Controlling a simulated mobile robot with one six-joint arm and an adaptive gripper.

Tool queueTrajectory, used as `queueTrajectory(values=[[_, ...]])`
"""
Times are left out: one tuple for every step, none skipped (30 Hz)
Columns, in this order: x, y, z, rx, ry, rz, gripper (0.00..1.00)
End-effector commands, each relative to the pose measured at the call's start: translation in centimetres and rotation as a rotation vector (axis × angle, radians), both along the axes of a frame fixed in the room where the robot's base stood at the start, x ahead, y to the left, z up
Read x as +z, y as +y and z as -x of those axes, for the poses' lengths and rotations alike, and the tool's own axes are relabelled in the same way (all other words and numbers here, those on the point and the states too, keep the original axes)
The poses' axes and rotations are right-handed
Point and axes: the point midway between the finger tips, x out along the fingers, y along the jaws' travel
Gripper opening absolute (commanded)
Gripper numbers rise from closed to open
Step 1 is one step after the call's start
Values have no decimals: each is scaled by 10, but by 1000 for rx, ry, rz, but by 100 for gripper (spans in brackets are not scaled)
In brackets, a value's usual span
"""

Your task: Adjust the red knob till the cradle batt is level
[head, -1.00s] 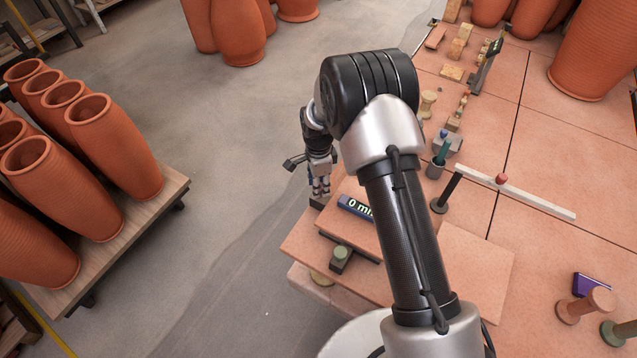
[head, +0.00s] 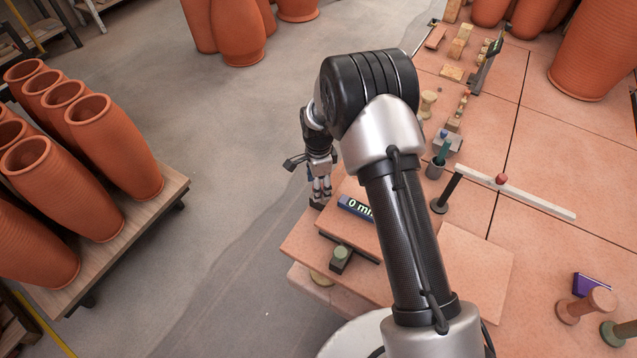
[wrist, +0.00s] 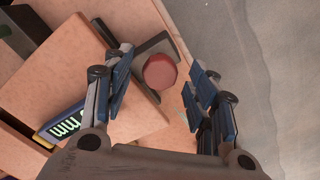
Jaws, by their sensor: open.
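The red knob (wrist: 159,71) shows in the wrist view as a round, dull red top on a dark bracket. My gripper (wrist: 162,76) is open, with one finger on each side of the knob; I cannot tell whether either touches it. In the head view my gripper (head: 320,190) points down at the far left corner of the cradle, and the knob is hidden there. The cradle batt (head: 350,193) is a flat terracotta-coloured plate. I cannot tell whether the batt is level.
A green-topped knob (head: 341,252) stands on a dark block at the cradle's front. A white beam with a red piece (head: 535,200) lies to the right. Small tools and blocks line the table behind. Tall clay pots on a cart (head: 150,213) stand left, across open floor.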

Motion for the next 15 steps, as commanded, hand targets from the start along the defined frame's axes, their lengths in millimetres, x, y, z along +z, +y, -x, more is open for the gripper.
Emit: queueTrajectory(values=[[3,0,0,0,-1,0,52],[5,0,0,0,-1,0,52],[9,0,-1,0,-2,0,52],[13,0,-1,0,-2,0,52],[18,0,-1,0,-4,-1,52],[26,0,-1,0,-4,-1,52],[32,0,-1,0,-4,-1,52],[39,0,-2,0,-6,-1,52],[48,0,-1,0,-5,-1,52],[55,0,-1,0,-6,-1,52],[61,0,-2,0,-6,-1,52],[70,0,-1,0,-5,-1,52],[76,0,-1,0,-5,-1,52],[82,0,-1,0,-5,-1,52],[89,0,-1,0,-4,-1,52]])
